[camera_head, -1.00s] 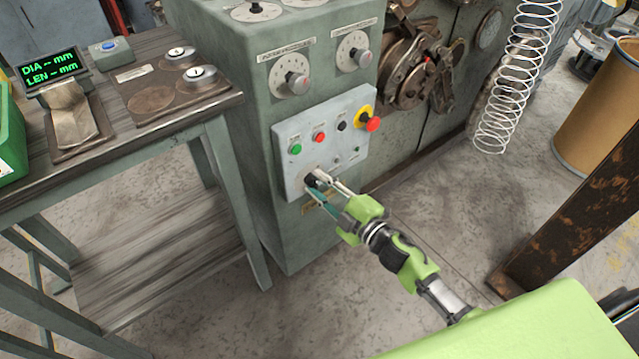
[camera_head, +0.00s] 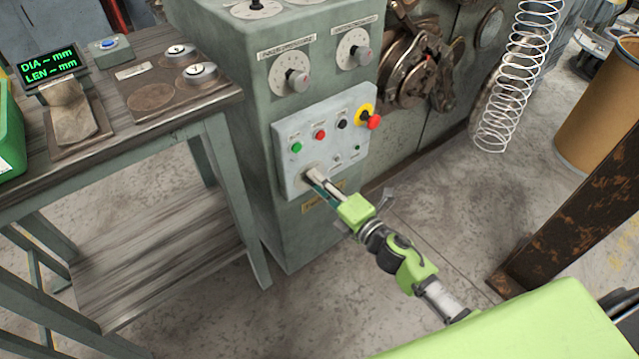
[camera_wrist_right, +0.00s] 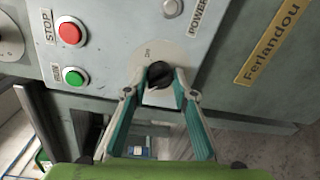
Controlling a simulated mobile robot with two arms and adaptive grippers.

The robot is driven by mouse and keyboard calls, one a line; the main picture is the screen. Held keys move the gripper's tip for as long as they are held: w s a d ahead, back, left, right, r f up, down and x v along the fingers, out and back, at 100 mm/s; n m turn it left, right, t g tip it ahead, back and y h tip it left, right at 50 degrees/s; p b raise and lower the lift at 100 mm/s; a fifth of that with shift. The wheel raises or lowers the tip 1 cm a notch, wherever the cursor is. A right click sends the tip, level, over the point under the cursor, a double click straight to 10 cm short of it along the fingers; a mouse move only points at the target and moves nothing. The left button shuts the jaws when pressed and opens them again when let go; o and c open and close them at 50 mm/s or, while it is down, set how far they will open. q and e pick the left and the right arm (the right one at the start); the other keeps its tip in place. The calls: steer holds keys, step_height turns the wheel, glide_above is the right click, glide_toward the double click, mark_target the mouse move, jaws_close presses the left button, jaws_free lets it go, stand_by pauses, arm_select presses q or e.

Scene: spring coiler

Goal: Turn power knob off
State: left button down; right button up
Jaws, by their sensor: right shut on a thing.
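The black power knob (camera_wrist_right: 160,75) sits on a round pale dial on the panel, below the word POWER in the right wrist view. My right gripper (camera_wrist_right: 160,92) is shut on the knob, with one finger on each side of it. In the head view the right gripper (camera_head: 313,174) reaches the lower left of the light grey control panel (camera_head: 290,178), and its fingers hide the knob there. My left gripper is not in view.
The panel has a green button (camera_head: 297,147), a red button (camera_head: 320,134), a black button (camera_head: 342,124) and a red emergency stop (camera_head: 373,122) above the gripper. A workbench (camera_head: 215,100) stands to the left. A hanging spring (camera_head: 510,85) and rusty beam (camera_head: 585,205) are to the right.

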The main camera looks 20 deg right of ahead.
stand_by(0.3)
steer(key=o, duration=1)
steer(key=shift+o, duration=0.4)
steer(key=v, duration=1.2)
